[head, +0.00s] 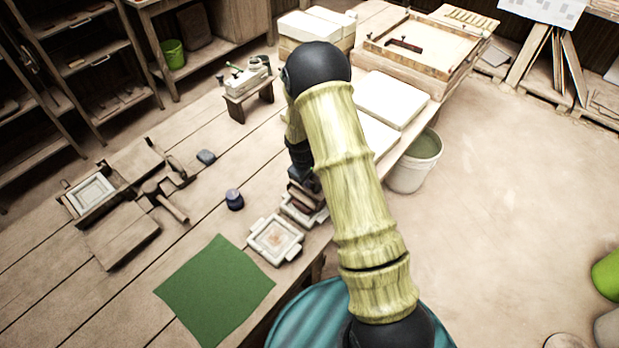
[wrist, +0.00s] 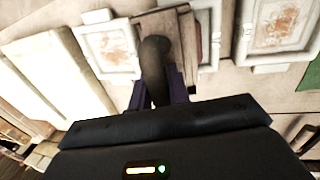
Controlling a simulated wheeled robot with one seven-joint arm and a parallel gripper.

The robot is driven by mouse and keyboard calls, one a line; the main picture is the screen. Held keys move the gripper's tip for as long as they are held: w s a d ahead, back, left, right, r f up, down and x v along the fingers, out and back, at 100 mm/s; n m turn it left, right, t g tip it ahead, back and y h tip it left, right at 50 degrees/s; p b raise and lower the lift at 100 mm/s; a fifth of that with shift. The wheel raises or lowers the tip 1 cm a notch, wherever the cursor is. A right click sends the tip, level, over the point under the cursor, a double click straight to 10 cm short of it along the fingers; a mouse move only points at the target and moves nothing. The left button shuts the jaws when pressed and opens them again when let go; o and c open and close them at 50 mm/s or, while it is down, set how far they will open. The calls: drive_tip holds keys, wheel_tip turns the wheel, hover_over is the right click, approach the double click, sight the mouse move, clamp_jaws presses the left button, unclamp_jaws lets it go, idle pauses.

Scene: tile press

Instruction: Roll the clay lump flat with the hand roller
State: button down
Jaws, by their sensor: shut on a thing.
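My gripper (wrist: 158,76) is shut on a dark, rounded, elongated thing (wrist: 155,50) in the wrist view. I cannot tell for certain whether this is the hand roller. It is over a small wooden block or board (wrist: 180,24); whether they touch is unclear. In the head view my arm hides most of the gripper and what it holds. A small dark grey lump (head: 206,157) lies on the wooden bench (head: 60,260), left of my arm; it may be the clay lump.
A pale tile frame (head: 275,239) also shows in the wrist view (wrist: 275,27). A green cloth (head: 215,290), a dark blue jar (head: 234,199) and a wooden mallet (head: 170,205) lie on the bench. White slabs (head: 393,98) and a bucket (head: 416,160) are at right.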

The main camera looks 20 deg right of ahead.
drive_tip(key=shift+s+a+f+b, duration=0.35)
drive_tip(key=shift+s+a+b, duration=0.05)
drive_tip(key=shift+s+a, duration=0.85)
drive_tip(key=shift+a, duration=0.05)
drive_tip(key=shift+w+d+r, duration=0.1)
drive_tip(key=shift+w+d, duration=0.4)
drive_tip(key=shift+d, duration=0.2)
drive_tip(key=shift+w+d, duration=0.1)
drive_tip(key=shift+d, duration=0.05)
